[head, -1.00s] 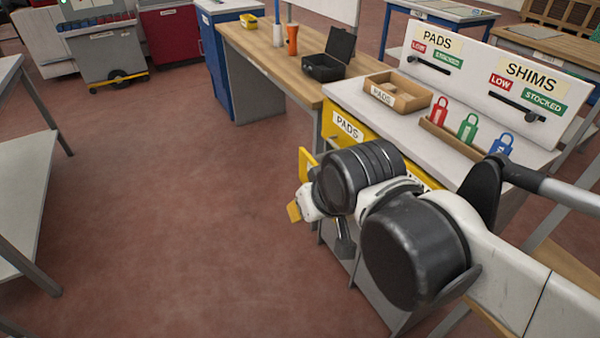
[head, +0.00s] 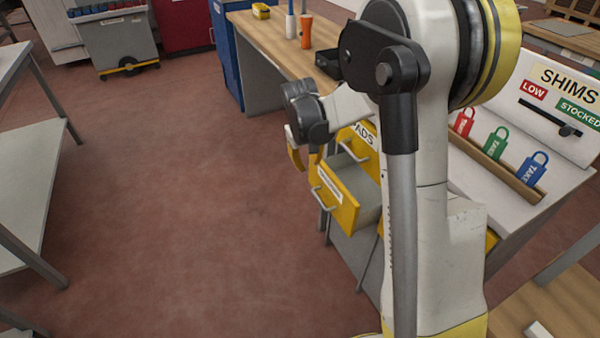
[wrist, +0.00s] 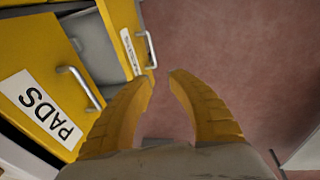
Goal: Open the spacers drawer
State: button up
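A yellow-fronted drawer (head: 334,196) stands pulled out below the PADS drawer (head: 362,140), with its grey inside showing. Its white label is too small to read. The open drawer also shows in the wrist view (wrist: 121,34), its handle (wrist: 149,50) close to the left fingertip. The PADS drawer front (wrist: 22,72) there looks shut. My gripper (head: 304,163) is in front of the drawers, above and left of the open one. In the wrist view my gripper (wrist: 163,77) has its yellow fingers apart with nothing between them. My arm hides much of the cabinet.
The cabinet top holds red, green and blue padlock-shaped tags (head: 495,144) and a SHIMS board (head: 558,95). A wooden bench (head: 268,38) stands behind. A grey table (head: 30,160) is at the left. The red floor (head: 190,220) between is clear.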

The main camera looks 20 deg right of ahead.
jog(key=g, duration=0.2)
send_near(319, 199)
jog(key=f+b, duration=0.1)
jog(key=f, duration=0.2)
jog(key=d+f+b, duration=0.1)
jog(key=f+b, duration=0.1)
jog(key=f, duration=0.1)
jog(key=f+b, duration=0.1)
jog(key=f, duration=0.2)
jog(key=shift+s+d+f, duration=0.1)
jog(key=shift+s+d, duration=0.05)
jog(key=shift+d, duration=0.1)
grip_shut()
